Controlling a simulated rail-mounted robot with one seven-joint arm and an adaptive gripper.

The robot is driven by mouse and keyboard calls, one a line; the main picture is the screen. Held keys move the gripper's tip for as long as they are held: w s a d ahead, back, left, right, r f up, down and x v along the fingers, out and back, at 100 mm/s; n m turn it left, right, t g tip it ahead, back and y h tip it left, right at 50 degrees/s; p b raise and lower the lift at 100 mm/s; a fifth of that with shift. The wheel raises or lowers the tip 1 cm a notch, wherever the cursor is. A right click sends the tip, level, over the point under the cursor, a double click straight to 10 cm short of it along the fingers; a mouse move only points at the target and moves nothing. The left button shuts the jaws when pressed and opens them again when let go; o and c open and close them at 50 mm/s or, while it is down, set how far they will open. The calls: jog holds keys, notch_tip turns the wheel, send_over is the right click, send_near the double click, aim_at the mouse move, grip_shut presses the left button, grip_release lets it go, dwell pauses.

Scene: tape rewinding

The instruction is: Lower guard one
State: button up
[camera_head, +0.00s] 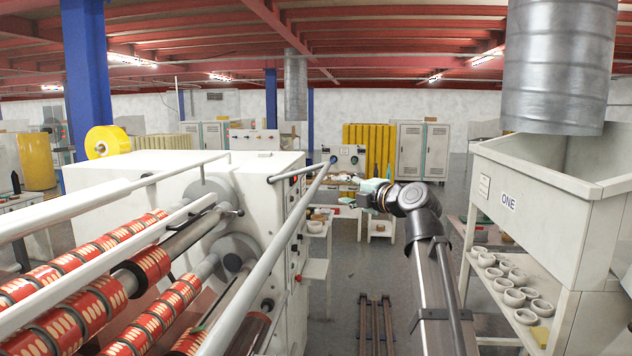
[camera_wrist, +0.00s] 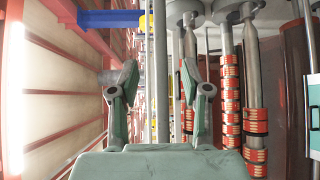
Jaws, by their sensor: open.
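Several long pale rails cross the tape machine in the head view; no label shows which is guard one. The nearest rail (camera_head: 268,265) slopes up from the bottom edge to an end by the machine's white side cabinet (camera_head: 140,177). My gripper (camera_head: 352,194) is to the right of that rail's upper end, apart from it in the picture. In the wrist view my gripper (camera_wrist: 160,76) is open with nothing held. A grey bar (camera_wrist: 160,45) runs between its two fingers in the picture; I cannot tell how far beyond them it is.
Red tape rolls (camera_head: 60,325) on shafts fill the lower left. A white bin marked ONE (camera_head: 535,205) stands at right, above a shelf of pale rings (camera_head: 515,297). A control panel (camera_head: 345,158) is behind my gripper. Floor shows between machine and bin.

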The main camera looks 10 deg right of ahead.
aim_at(319, 184)
jog(key=p+x, duration=0.5)
jog(key=x, duration=0.7)
jog(key=shift+w+r, duration=0.1)
jog(key=shift+r, duration=0.05)
jog(key=shift+w+a+f, duration=0.2)
jog(key=shift+w+a, duration=0.05)
jog(key=shift+w, duration=0.25)
grip_shut()
